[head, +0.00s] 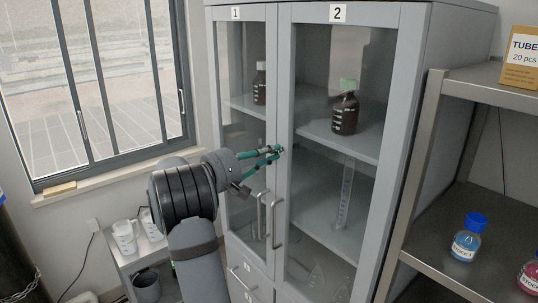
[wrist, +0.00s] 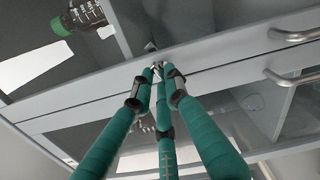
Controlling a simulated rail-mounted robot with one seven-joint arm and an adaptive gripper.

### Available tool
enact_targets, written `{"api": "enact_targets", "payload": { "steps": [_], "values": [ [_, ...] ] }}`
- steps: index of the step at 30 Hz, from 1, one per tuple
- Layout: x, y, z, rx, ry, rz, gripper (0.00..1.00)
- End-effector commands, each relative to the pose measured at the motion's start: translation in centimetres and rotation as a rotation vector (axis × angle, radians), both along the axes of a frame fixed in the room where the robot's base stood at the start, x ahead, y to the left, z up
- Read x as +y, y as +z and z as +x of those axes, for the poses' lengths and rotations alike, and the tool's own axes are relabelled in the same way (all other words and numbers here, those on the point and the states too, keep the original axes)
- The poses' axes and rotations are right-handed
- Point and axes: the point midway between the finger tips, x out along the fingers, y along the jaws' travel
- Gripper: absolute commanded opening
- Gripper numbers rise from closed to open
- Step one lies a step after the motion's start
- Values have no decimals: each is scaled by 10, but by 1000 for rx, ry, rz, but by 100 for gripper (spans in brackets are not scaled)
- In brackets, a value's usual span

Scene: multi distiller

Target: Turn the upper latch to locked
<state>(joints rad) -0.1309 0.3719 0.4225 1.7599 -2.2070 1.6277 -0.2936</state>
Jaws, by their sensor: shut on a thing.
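The grey cabinet (head: 405,110) has two glass doors marked 1 and 2. The upper latch (head: 282,149) is a small piece on the frame where the doors meet, mostly hidden by my fingertips. My gripper (head: 277,151), with teal fingers, reaches it from the left and is shut on it. In the wrist view the fingertips of my gripper (wrist: 157,70) converge on the small metal latch at the door seam. Its turn angle is too small and covered to tell.
Two bar handles (head: 278,222) (head: 261,215) stand out below my gripper. Brown bottles (head: 345,113) are behind the glass. A metal shelf (head: 490,75) with bottles is at the right. A low cart (head: 125,268) with beakers is at the lower left, under the window.

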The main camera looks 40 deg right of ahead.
Motion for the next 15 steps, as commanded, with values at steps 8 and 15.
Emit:
{"api": "enact_targets", "payload": {
  "steps": [8,15],
  "values": [
    [0,0,0,264,-3,-3,0],
    [0,0,1,493,-2,-5,0]
  ]
}}
